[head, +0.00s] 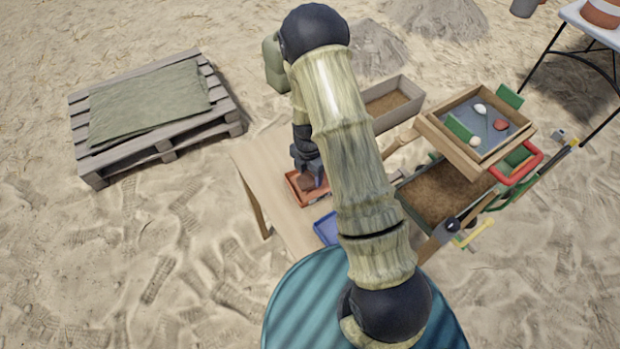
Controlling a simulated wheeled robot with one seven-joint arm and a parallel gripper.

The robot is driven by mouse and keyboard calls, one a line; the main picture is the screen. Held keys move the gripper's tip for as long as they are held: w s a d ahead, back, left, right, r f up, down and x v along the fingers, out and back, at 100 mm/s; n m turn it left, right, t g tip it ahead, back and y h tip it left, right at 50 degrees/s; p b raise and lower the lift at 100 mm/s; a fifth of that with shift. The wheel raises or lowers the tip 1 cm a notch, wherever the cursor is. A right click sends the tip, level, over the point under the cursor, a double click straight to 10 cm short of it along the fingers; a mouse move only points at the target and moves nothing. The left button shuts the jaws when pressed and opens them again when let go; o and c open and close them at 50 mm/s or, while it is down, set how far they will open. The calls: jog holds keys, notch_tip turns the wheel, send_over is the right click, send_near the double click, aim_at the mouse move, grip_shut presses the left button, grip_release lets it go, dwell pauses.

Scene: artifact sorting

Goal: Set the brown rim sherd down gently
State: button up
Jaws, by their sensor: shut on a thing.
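The brown rim sherd (307,183) shows as a small brown patch at the tips of my gripper (310,177). My gripper points down and is shut on the sherd. Both are over an orange-red tray (296,194) on the wooden table (262,160). The sherd appears within the tray's outline; I cannot tell whether it touches the tray floor. My arm hides the table's right part and part of the tray's surroundings.
A blue tray (326,230) sits nearer on the table, partly behind my arm. To the right are a grey box (411,103) of soil, a raised wooden tray (467,158) with small finds, and a soil-filled box (440,206). A pallet (226,113) with a green cloth lies left on open sand.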

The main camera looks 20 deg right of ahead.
aim_at(310, 177)
jog(key=shift+f, duration=1.7)
jog(key=shift+f, duration=0.1)
jog(key=o, duration=1)
jog(key=r, duration=0.6)
jog(key=r+b, duration=0.1)
jog(key=r, duration=0.5)
jog(key=shift+w+a+r, duration=0.1)
jog(key=shift+w+r, duration=0.05)
jog(key=shift+w, duration=0.05)
